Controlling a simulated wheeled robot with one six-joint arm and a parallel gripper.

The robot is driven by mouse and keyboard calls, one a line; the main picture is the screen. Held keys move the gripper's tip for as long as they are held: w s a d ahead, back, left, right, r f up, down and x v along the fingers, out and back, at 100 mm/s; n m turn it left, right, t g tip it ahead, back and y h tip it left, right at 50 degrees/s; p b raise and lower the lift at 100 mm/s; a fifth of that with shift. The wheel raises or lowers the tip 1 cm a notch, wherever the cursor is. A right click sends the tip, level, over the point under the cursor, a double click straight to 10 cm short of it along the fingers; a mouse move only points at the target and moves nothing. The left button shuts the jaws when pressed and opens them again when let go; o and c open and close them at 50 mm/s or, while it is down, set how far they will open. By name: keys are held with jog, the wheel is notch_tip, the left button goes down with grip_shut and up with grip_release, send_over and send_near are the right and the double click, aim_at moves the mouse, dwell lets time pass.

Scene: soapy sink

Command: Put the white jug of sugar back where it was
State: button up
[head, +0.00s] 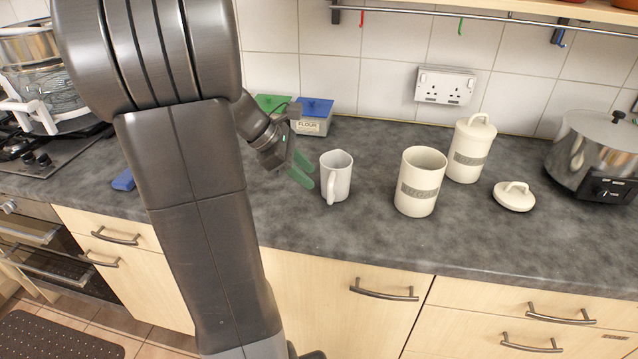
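The white jug (338,177) stands upright on the grey worktop, its handle toward the front. Its contents cannot be seen. My gripper (303,170), with green fingers, is just left of the jug, pointing toward it. The fingers look parted with nothing between them, and the jug appears outside them. An open cream canister (421,183) with a grey label stands to the right of the jug. Its lettering is too small to read surely.
A lidded cream canister (470,151) stands behind the open one, with a loose lid (514,196) to the right. A slow cooker (595,155) is at far right. Blue-lidded (315,117) and green-lidded (273,104) tubs stand behind my gripper. The front worktop is clear.

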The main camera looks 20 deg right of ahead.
jog(key=shift+v, duration=2.25)
